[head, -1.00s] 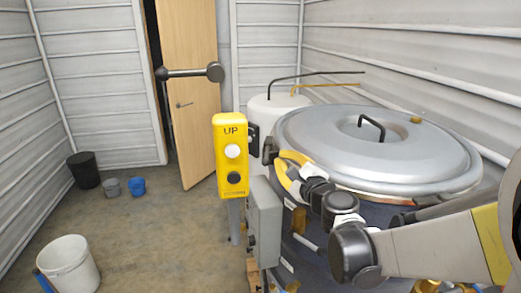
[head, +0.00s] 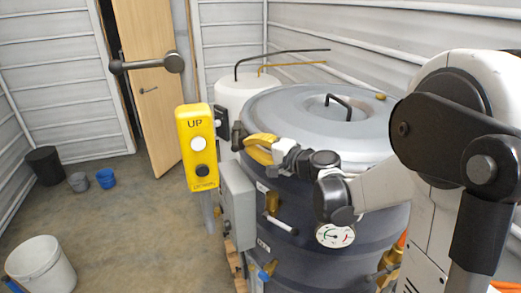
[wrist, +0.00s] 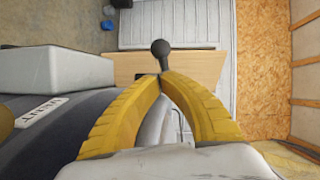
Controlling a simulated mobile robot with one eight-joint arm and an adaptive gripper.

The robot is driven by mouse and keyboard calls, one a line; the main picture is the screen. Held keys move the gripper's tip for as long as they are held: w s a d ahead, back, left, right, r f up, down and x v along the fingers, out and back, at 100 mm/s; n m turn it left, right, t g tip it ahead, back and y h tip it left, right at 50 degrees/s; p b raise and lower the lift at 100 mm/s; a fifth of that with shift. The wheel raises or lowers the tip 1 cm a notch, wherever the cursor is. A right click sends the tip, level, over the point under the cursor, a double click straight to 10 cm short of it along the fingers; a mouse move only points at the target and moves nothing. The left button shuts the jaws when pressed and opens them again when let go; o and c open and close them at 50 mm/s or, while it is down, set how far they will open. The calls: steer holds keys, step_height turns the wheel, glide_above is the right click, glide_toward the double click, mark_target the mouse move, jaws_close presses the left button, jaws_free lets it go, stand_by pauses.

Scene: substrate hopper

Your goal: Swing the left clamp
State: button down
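The left clamp (head: 237,136) is a small dark part at the left rim of the hopper's grey lid (head: 290,108). In the wrist view its dark knob (wrist: 160,47) stands just beyond my fingertips, with a short stem running down between them. My gripper (head: 248,142) has curved yellow fingers and reaches to the clamp from the right. In the wrist view the fingers of my gripper (wrist: 160,76) come together at the stem and appear shut on it. The exact contact is too small to see. The lid lies flat on the dark tank (head: 350,220).
A yellow UP/DOWN control box (head: 197,147) and a grey box (head: 238,207) stand close left of the tank. A dark rod with a round end (head: 145,65) hangs above. A white bucket (head: 40,265) stands on open floor at left.

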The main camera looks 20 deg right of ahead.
steer(key=shift+w+a, duration=0.35)
steer(key=shift+w, duration=0.3)
steer(key=shift+s+a+m+h, duration=0.1)
steer(key=shift+a+m+h, duration=0.2)
